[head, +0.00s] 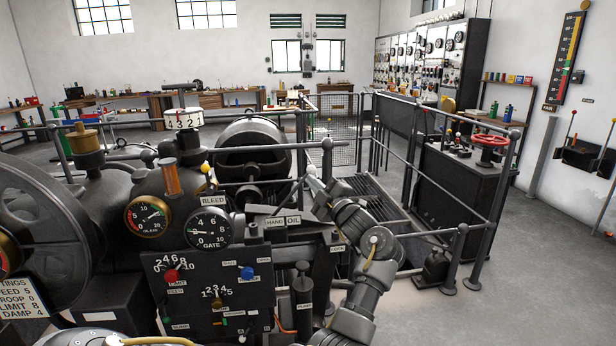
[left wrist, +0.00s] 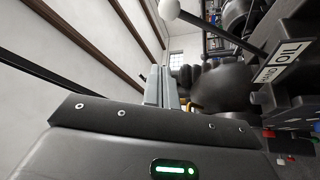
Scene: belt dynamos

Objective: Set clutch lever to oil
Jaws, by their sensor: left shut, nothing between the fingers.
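A plate marked HAND and OIL (head: 283,221) sits on the dark machine. HAND is on its left and OIL on its right. In the left wrist view the plate (left wrist: 287,58) appears turned, and the clutch lever, a thin dark rod with a pale ball knob (left wrist: 169,9), slants from near it to the top. In the head view a pale ball (head: 311,169) beside my gripper looks like this knob. I cannot tell which word the lever points to. My left gripper (head: 317,188) is shut and empty, right of the plate; its fingers (left wrist: 160,86) seem apart from the knob.
Gauges (head: 209,227) and a dark panel of coloured knobs (head: 212,288) lie left of my left arm. Railings (head: 410,180) and a black cabinet with a red handwheel (head: 489,141) stand to the right. Open floor lies at far right.

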